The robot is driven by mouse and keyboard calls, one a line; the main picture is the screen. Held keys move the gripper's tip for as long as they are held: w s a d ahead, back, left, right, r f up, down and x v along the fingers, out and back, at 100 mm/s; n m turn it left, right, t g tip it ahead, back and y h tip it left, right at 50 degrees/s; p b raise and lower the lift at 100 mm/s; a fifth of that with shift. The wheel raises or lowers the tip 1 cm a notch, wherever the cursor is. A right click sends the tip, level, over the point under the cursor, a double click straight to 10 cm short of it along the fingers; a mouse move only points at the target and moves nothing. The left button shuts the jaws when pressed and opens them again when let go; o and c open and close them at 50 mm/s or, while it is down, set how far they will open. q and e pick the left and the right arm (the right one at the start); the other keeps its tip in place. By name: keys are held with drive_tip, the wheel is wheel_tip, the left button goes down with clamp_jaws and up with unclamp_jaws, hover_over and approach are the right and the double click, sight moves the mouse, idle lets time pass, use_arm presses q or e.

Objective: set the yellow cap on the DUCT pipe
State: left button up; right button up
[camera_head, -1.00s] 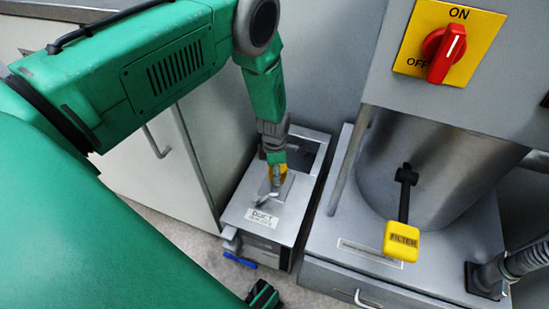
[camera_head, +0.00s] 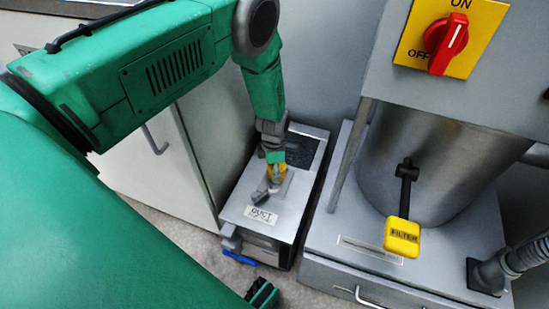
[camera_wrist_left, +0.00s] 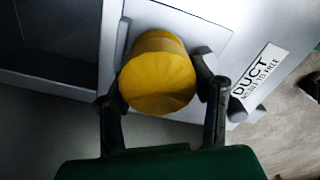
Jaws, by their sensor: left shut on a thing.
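The yellow cap (camera_wrist_left: 157,75) is between the two dark fingers of my left gripper (camera_wrist_left: 163,98) in the left wrist view, and the gripper is shut on it. In the head view the cap (camera_head: 277,172) and left gripper (camera_head: 272,180) are just over the top of the grey box labelled DUCT (camera_head: 230,200). The DUCT label (camera_wrist_left: 258,70) also shows in the wrist view, right of the cap. The DUCT pipe is not visible; the cap and gripper hide the spot below them. I cannot tell whether the cap touches a pipe.
A dark recess (camera_head: 301,150) is in the box's back part. A blue handle (camera_head: 239,259) sticks out low at its front. A metal cylinder machine (camera_head: 425,165) with a yellow FILTER tag (camera_head: 402,237) and red switch (camera_head: 446,44) stands right. A white cabinet (camera_head: 150,175) stands left.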

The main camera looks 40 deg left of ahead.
use_arm(q)
drive_tip(key=shift+f+b, duration=0.45)
drive_tip(key=shift+f, duration=0.1)
idle(0.4)
drive_tip(key=o, duration=1.3)
drive_tip(key=shift+c, duration=0.2)
drive_tip(key=shift+r, duration=0.15)
wheel_tip(320, 180, up, 12)
drive_tip(key=shift+w+a+f, duration=0.1)
drive_tip(key=shift+f, duration=0.1)
